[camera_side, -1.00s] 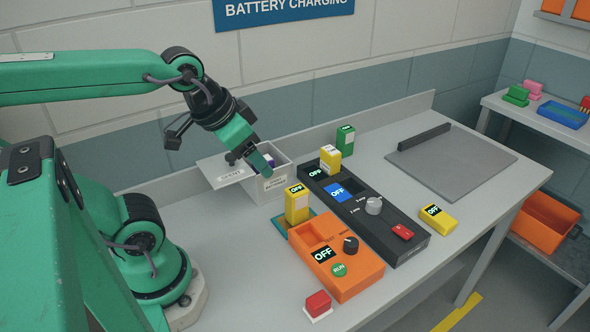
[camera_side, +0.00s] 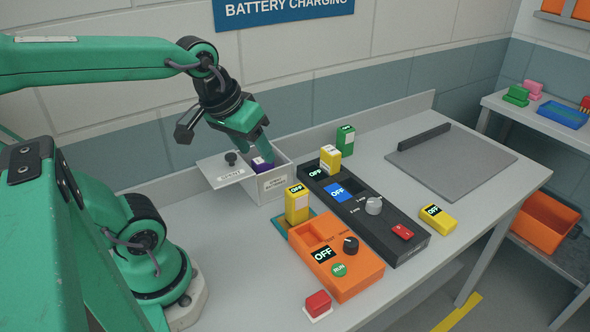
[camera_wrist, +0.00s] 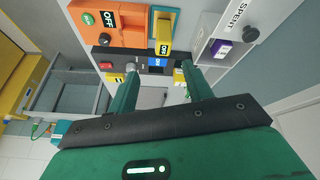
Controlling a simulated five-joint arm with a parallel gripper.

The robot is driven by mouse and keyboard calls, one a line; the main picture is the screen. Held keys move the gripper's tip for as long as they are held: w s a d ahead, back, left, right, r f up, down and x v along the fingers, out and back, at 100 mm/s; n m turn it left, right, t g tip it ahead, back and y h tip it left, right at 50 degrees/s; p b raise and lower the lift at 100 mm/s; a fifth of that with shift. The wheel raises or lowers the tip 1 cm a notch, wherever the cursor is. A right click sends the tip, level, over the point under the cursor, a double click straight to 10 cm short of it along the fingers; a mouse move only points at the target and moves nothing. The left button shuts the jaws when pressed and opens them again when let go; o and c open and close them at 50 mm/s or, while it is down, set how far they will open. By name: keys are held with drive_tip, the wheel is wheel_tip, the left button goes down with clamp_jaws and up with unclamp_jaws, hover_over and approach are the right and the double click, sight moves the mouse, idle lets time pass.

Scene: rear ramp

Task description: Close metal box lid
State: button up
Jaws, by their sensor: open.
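The metal box (camera_side: 274,181) stands on the bench near the wall. Its lid (camera_side: 222,169), marked SPENT and with a dark round knob (camera_side: 231,158), sits off to the left, so the box is partly open. A purple battery (camera_side: 261,165) shows inside. In the wrist view the lid (camera_wrist: 234,22) and the purple battery (camera_wrist: 221,48) are at the upper right. My gripper (camera_side: 266,143) is above and behind the box opening, tilted downward, its fingers apart and empty. In the wrist view my gripper (camera_wrist: 162,78) is open, with nothing between the fingertips.
An orange charger (camera_side: 335,262) with a yellow battery (camera_side: 297,204) stands right of the box. A black charger (camera_side: 375,215) holds another yellow battery (camera_side: 330,158), with a green battery (camera_side: 345,140) behind. A loose yellow battery (camera_side: 438,218) and red button (camera_side: 318,304) lie nearby. The bench's front left is clear.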

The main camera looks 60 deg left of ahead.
drive_tip(key=w+a+f+n+g, duration=0.1)
drive_tip(key=w+a+n+g, duration=0.2)
drive_tip(key=a+n, duration=0.75)
drive_tip(key=n+g, duration=0.2)
drive_tip(key=n, duration=0.9)
approach(231, 155)
drive_tip(key=shift+d+f, duration=0.15)
drive_tip(key=shift+d, duration=0.1)
drive_tip(key=shift+s+a+f+n+h, duration=0.2)
drive_tip(key=shift+a+n+h, duration=0.1)
drive_tip(key=shift+a+n, duration=0.35)
drive_tip(key=shift+d, duration=0.1)
drive_tip(key=shift+f, duration=3.9)
drive_tip(key=shift+w, duration=0.1)
clamp_jaws()
